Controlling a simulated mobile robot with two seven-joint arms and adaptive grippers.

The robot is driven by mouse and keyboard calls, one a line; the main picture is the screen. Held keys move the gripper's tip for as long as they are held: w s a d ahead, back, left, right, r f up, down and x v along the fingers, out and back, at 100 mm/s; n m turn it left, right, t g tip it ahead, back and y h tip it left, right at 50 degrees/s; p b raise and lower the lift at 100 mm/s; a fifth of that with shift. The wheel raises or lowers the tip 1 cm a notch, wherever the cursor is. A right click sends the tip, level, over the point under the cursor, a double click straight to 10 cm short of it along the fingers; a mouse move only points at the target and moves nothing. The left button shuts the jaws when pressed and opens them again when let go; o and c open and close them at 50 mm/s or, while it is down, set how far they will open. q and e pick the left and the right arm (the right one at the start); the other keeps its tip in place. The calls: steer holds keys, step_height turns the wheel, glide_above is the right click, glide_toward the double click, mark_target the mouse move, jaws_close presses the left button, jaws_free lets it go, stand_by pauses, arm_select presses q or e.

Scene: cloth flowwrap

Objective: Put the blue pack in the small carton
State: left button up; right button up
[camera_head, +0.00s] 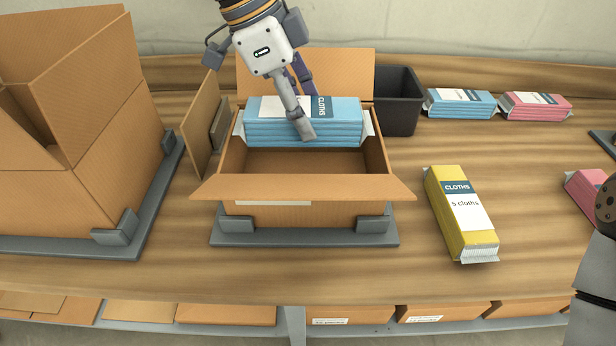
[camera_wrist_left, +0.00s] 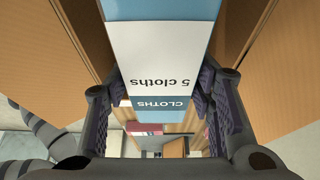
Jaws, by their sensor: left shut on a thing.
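The blue pack of cloths (camera_head: 345,131) is held level across the back part of the small carton (camera_head: 300,212), at about the height of its rim. The carton stands open with its flaps spread, and the front of its inside shows empty. My left gripper (camera_head: 301,108) comes from above and is shut on the pack, with one finger across its front face. The far finger is mostly hidden behind the pack. In the left wrist view the pack (camera_wrist_left: 155,45) lies between both fingers, its white label showing. My right gripper is not in view.
A large open carton (camera_head: 105,150) stands left. A black bin (camera_head: 398,100) is behind the small carton. Another blue pack (camera_head: 460,103), a pink pack (camera_head: 535,106), a yellow pack (camera_head: 461,214) and a second pink pack (camera_head: 588,190) lie to the right. A grey fixture (camera_head: 305,240) surrounds the carton base.

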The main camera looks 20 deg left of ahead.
mark_target(270, 105)
arm_select(q)
steer(key=f, duration=1.1)
steer(key=shift+w+b, duration=0.3)
steer(key=shift+b, duration=0.05)
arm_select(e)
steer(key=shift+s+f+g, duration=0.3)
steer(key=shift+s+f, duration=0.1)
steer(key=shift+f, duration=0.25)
arm_select(q)
steer(key=shift+f, duration=0.15)
steer(key=o, duration=1.3)
steer(key=shift+c, duration=0.2)
steer(key=p+v, duration=0.1)
steer(key=v, duration=1)
steer(key=shift+r, duration=0.3)
steer(key=shift+a+r, duration=0.15)
steer(key=shift+r, duration=0.2)
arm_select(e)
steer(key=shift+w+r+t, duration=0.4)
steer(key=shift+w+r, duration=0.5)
